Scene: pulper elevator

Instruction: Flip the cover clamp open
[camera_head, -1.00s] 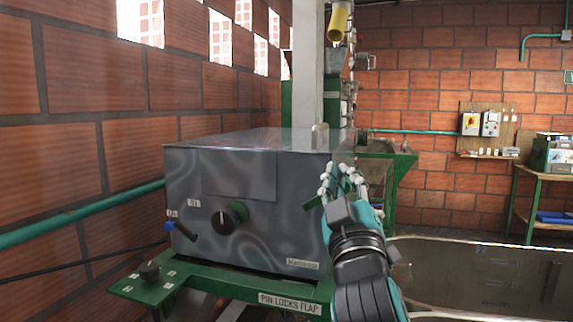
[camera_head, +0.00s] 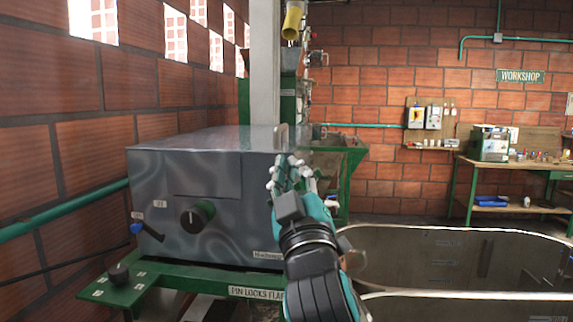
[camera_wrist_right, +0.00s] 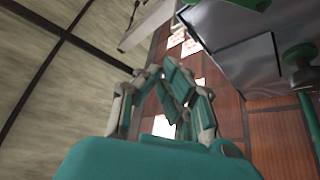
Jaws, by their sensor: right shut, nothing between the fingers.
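The grey metal machine box (camera_head: 222,172) with its flat cover stands at left centre. A small upright tab (camera_head: 281,137) rises at the right edge of its top; I cannot tell whether it is the cover clamp. My right gripper (camera_head: 287,164) is beside the box's right side, below the tab, its fingers shut and empty. They partly hide that side, and I cannot tell if they touch it. In the right wrist view my gripper (camera_wrist_right: 163,72) points toward the brick wall, with the grey box (camera_wrist_right: 240,62) at upper right. My left gripper is not in view.
A low metal-rimmed tank (camera_head: 450,262) lies right. A workbench (camera_head: 515,164) stands at the back right.

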